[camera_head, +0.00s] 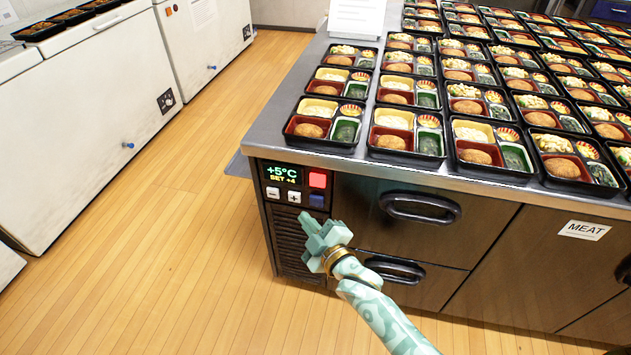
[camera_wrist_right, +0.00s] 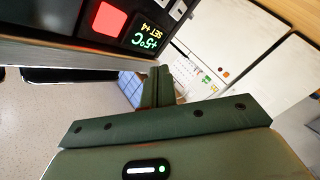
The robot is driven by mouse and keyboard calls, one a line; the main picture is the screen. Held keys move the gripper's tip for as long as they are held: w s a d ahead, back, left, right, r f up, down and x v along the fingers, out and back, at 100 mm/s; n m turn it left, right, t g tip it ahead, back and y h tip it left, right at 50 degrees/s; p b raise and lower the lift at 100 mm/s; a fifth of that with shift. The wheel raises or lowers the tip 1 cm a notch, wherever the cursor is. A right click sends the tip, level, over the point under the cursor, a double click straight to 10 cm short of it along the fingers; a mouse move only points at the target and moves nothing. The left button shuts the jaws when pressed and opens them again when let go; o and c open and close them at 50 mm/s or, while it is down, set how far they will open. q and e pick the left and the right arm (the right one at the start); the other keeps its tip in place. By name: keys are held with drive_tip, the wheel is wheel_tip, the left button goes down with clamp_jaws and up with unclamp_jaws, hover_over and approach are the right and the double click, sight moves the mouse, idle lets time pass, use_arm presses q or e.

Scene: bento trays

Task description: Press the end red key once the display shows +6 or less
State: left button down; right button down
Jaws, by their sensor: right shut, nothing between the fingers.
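The display (camera_head: 283,174) on the left end of the steel counter's front reads +5°C with SET +4 below it. It also shows in the right wrist view (camera_wrist_right: 148,38). The red key (camera_head: 318,180) sits just right of the display, and it shows large at the top of the right wrist view (camera_wrist_right: 109,19). My right gripper (camera_head: 318,226) is shut and empty, in front of the panel and a little below the red key in the head view. I see a gap between its fingertips and the red key in the wrist view. My left gripper is not in view.
A minus key (camera_head: 273,192), a plus key (camera_head: 294,197) and a blue key (camera_head: 317,200) sit close to the red one. Drawer handles (camera_head: 420,208) stick out to the right. Many bento trays (camera_head: 325,122) cover the counter top. White chest freezers (camera_head: 90,105) stand left across open wooden floor.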

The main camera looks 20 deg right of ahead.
drive_tip(key=b, duration=0.2)
approach(312, 182)
drive_tip(key=w+a, duration=0.3)
drive_tip(key=w, duration=0.1)
drive_tip(key=shift+w+d+f+b, duration=0.2)
drive_tip(key=shift+w+d+b, duration=0.1)
drive_tip(key=shift+w, duration=0.1)
drive_tip(key=shift+w, duration=0.1)
idle(1.5)
drive_tip(key=shift+w+d, duration=0.25)
drive_tip(key=shift+w+d, duration=0.25)
drive_tip(key=shift+w, duration=0.15)
idle(0.7)
idle(0.4)
drive_tip(key=shift+s+a+p, duration=0.35)
drive_tip(key=shift+s+a, duration=0.15)
drive_tip(key=shift+s, duration=0.25)
